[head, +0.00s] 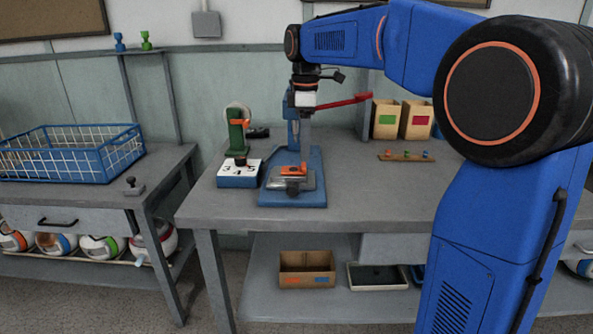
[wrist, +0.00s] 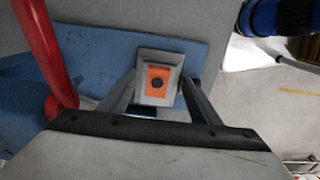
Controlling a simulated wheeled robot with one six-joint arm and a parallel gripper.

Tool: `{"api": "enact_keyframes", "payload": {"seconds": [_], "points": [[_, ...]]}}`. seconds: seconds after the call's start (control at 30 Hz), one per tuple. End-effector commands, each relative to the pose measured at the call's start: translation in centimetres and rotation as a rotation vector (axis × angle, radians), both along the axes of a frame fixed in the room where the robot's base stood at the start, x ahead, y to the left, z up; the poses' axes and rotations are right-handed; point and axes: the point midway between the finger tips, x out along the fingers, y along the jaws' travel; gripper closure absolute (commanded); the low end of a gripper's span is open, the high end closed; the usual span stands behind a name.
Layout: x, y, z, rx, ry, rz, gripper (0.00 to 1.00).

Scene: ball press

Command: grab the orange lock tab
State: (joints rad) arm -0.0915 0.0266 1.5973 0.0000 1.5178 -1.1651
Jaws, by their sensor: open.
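The orange lock tab (head: 293,170) sits on the grey metal fixture on the blue base (head: 318,196) of the press. In the wrist view the tab (wrist: 158,90) shows as an orange patch with a dark round spot, framed by a pale grey surround. My gripper (head: 304,136) is open and points down above the fixture. In the wrist view its two fingers (wrist: 158,82) lie on either side of the tab, with the tab centred between them. I cannot tell whether they touch it.
The press's red lever (head: 345,102) sticks out right, and stands close left of my gripper in the wrist view (wrist: 40,50). A green device (head: 237,135) and a white-topped blue box (head: 240,174) stand left. Bins (head: 386,120) are back right. The bench front is clear.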

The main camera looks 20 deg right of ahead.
Motion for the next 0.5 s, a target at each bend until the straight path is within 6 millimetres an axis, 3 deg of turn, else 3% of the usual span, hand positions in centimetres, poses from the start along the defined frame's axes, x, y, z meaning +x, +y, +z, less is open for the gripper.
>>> {"api": "enact_keyframes", "payload": {"seconds": [0.3, 0.5], "points": [[0.3, 0.6, -3.9, -0.001, 0.001, 0.0, 0.43], [0.3, 0.6, -5.0, 0.0, 0.0, 0.0, 0.43]]}}
